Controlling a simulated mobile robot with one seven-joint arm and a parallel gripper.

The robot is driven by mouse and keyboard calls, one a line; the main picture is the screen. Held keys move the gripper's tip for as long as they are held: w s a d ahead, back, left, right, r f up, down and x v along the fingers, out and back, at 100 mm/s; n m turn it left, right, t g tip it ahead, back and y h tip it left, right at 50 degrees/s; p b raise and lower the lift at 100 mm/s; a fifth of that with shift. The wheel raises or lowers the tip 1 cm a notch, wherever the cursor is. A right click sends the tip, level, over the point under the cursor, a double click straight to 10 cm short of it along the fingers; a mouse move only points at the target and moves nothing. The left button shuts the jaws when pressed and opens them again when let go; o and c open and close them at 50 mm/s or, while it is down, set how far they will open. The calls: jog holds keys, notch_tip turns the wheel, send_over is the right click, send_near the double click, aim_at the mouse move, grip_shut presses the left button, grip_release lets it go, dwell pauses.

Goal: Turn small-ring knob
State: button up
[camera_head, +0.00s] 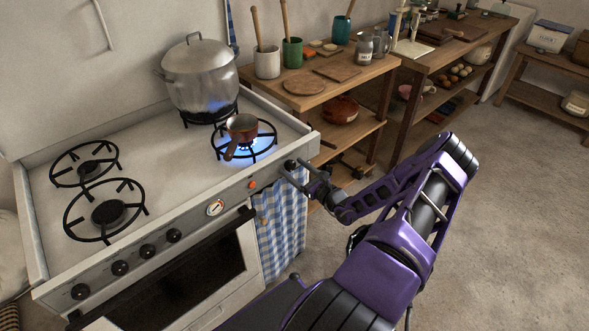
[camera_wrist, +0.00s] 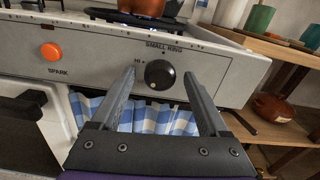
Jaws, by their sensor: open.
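The small-ring knob (camera_wrist: 159,75) is a round black knob on the stove's front panel, under the words SMALL RING, with a HI mark to its left. In the head view the knob (camera_head: 290,164) sits at the panel's right end. My gripper (camera_wrist: 160,82) is open, with one finger on each side of the knob in the wrist view; I cannot tell whether either finger touches it. In the head view my gripper (camera_head: 298,172) reaches the knob from the right. A small copper pan (camera_head: 242,128) sits on the small ring, where a blue flame (camera_head: 262,144) shows.
An orange spark button (camera_wrist: 51,51) is left of the knob. Several other black knobs (camera_head: 147,251) line the panel. A large lidded pot (camera_head: 200,82) stands on the back burner, over a blue flame. A checkered cloth (camera_head: 282,217) hangs below. Wooden shelves (camera_head: 335,92) stand right of the stove.

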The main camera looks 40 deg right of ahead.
jog(key=shift+w, duration=0.25)
grip_shut()
